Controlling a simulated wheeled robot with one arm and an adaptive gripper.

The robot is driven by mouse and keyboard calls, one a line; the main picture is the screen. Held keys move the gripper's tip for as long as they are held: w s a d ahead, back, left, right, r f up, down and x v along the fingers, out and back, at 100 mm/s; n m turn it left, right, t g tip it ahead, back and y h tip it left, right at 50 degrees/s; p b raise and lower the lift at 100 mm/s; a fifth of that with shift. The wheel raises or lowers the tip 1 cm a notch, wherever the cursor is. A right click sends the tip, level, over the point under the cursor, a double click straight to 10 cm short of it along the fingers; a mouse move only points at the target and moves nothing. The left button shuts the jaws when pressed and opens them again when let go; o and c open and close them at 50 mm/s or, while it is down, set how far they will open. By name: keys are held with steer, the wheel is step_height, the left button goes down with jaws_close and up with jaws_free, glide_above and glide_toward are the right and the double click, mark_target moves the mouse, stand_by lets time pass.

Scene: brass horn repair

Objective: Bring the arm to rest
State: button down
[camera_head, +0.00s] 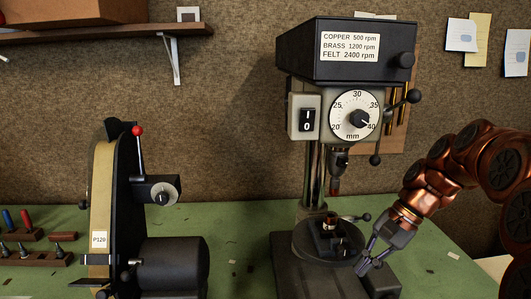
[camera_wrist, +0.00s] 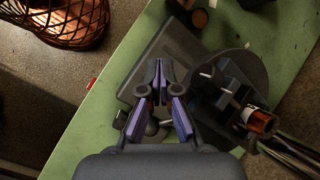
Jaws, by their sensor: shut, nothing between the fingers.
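My copper-coloured arm comes in from the right in the head view. My gripper (camera_head: 366,267) points down and left, low beside the right side of the drill press base. In the wrist view my gripper (camera_wrist: 158,72) has its purple-padded fingers closed together with nothing between them. It is over the grey drill press base (camera_wrist: 165,52), to the left of the round table and vise. I cannot tell from these frames whether the fingertips touch the base.
The drill press (camera_head: 346,62) stands close to my gripper. Its vise (camera_head: 331,240) holds a small copper-coloured piece (camera_wrist: 262,122). A belt grinder (camera_head: 104,190) stands left, with a tool rack (camera_head: 36,259) beyond. Green bench top (camera_head: 236,240) is mostly clear between the machines.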

steer(key=s+a+f+n+h, duration=0.1)
steer(key=s+f+n+h, duration=0.2)
steer(key=s, duration=1)
steer(key=s+a+f+n+h, duration=0.1)
steer(key=s+f+n+h, duration=0.2)
steer(key=s, duration=1)
step_height(320, 180, down, 3)
steer(key=shift+s+a+f+n+g, duration=0.1)
steer(key=shift+s+a+n+g, duration=0.3)
steer(key=shift+n, duration=0.8)
steer(key=shift+d, duration=0.15)
